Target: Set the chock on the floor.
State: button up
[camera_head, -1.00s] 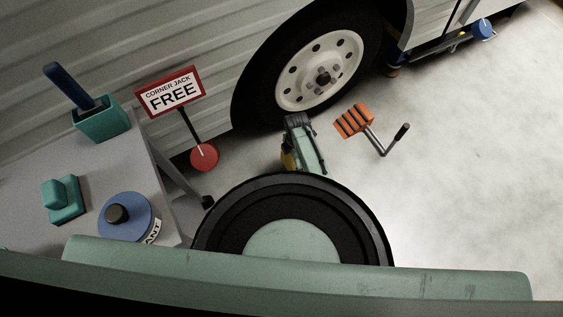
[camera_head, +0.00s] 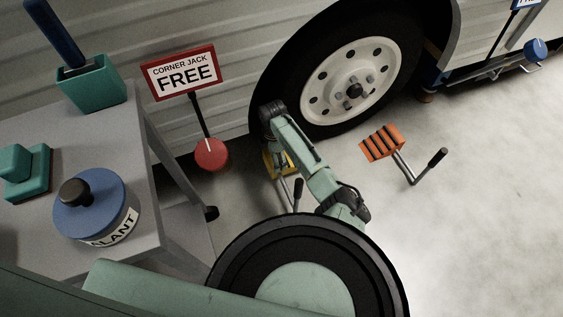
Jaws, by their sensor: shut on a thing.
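A yellow chock (camera_head: 271,165) with a dark-gripped handle (camera_head: 298,189) shows partly behind my green arm, left of the camper's wheel (camera_head: 351,82). My gripper is at the far end of the arm, shut on the yellow chock; its fingertips are mostly hidden behind the arm. I cannot tell for certain whether the chock touches the floor. An orange chock-like block (camera_head: 382,143) with black stripes and a crank-shaped handle stands on the floor (camera_head: 480,190) to the right of the arm.
A red sign on a round base (camera_head: 211,154) reads "CORNER JACK FREE" beside the camper wall. A grey table (camera_head: 120,145) at left bears a blue tin (camera_head: 95,215) and teal items. A blue-ended jack (camera_head: 490,70) lies beyond the wheel.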

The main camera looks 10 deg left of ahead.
jog(key=shift+f+b, duration=1.7)
jog(key=shift+b, duration=0.25)
jog(key=shift+r, duration=0.1)
jog(key=o, duration=1.9)
notch_tip(320, 180, up, 12)
jog(key=p, duration=0.3)
jog(key=shift+p, duration=0.4)
